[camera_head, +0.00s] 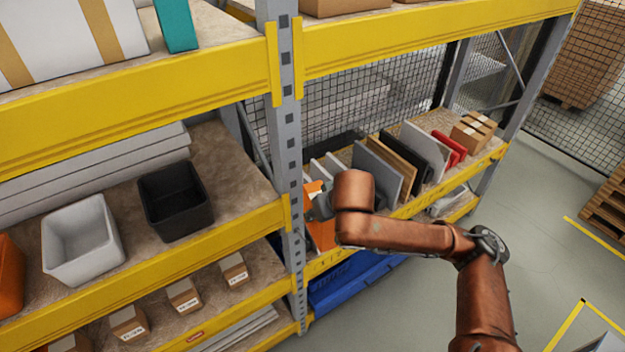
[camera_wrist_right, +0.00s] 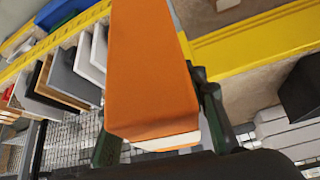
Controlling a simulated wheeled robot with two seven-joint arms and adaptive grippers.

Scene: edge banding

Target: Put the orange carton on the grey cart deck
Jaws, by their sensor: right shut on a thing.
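The orange carton (camera_head: 322,235) is at the left end of the right-hand shelf bay, beside the grey upright, partly hidden by my right arm. In the right wrist view the carton (camera_wrist_right: 150,70) fills the middle, with a pale lower edge. My right gripper (camera_wrist_right: 157,120) has a dark finger on either side of it and is shut on it. In the head view my right gripper (camera_head: 318,206) is small and partly hidden behind the wrist. My left gripper is not in view. The grey cart deck cannot be clearly made out.
The grey upright (camera_head: 287,130) and yellow beam (camera_head: 420,203) are close to my right arm. Upright panels (camera_head: 378,170) and a brown box (camera_head: 473,130) share the shelf. A blue bin (camera_head: 355,280) is below. Grey floor (camera_head: 545,235) is open at right.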

